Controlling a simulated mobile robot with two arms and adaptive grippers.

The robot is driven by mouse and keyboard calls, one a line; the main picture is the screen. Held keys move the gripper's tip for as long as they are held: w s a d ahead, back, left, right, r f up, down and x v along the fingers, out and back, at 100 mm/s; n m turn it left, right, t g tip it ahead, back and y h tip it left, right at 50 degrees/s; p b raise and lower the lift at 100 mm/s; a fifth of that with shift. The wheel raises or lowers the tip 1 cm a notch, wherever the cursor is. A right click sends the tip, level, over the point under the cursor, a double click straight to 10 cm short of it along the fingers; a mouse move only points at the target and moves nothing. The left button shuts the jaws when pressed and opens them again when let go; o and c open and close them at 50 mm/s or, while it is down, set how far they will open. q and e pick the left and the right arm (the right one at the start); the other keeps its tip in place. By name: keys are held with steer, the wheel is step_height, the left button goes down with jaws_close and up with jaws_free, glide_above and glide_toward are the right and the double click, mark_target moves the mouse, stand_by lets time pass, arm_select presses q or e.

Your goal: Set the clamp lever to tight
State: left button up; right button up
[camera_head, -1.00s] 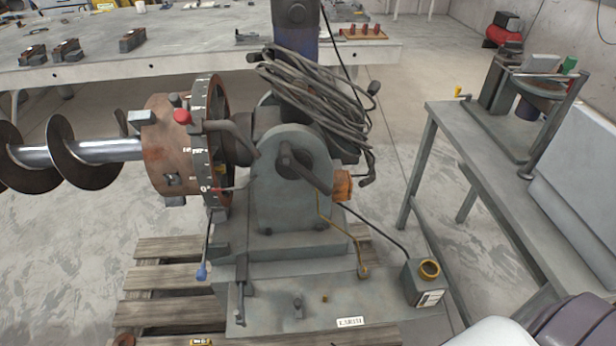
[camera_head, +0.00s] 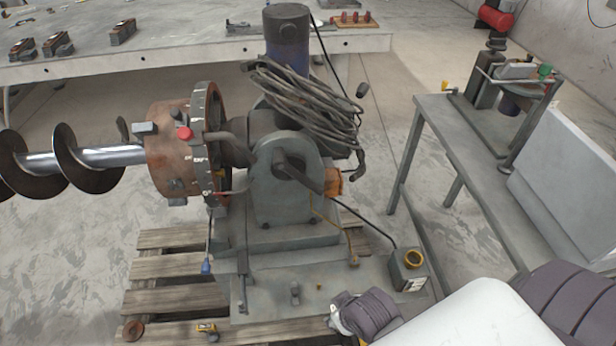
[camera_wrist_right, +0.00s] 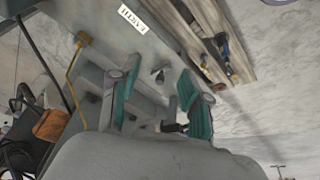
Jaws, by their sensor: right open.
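The auger positioner (camera_head: 285,190) stands on a base over a wooden pallet. No lever has a readable clamp label. A thin lever with a blue tip (camera_head: 207,266) hangs below its graduated ring (camera_head: 214,130). A thick dark crank arm (camera_head: 304,178) slants down right across the housing. A yellow rod (camera_head: 348,243) stands at the base and also shows in the right wrist view (camera_wrist_right: 74,62). My right gripper (camera_wrist_right: 157,72) is open, its teal fingers apart and empty, over the base. My left gripper is not in view.
A cable coil (camera_head: 310,105) drapes over the motor. A grey box with a yellow ring (camera_head: 409,272) sits on the base's right. A side bench (camera_head: 440,125) stands at right and a long table (camera_head: 190,40) behind. The auger (camera_head: 85,158) sticks out left.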

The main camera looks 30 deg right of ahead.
steer(key=w+d+r+t, duration=0.2)
steer(key=w+r+t, duration=0.15)
steer(key=r, duration=0.35)
steer(key=n+t+h+p, duration=0.2)
steer(key=n+t, duration=0.3)
steer(key=t, duration=0.5)
glide_toward(310, 186)
steer(key=w, duration=0.3)
steer(key=w+p, duration=0.1)
steer(key=w, duration=0.3)
steer(key=w+d, duration=0.1)
steer(key=w, duration=0.3)
steer(key=shift+f, duration=0.15)
steer(key=shift+y, duration=0.4)
jaws_close()
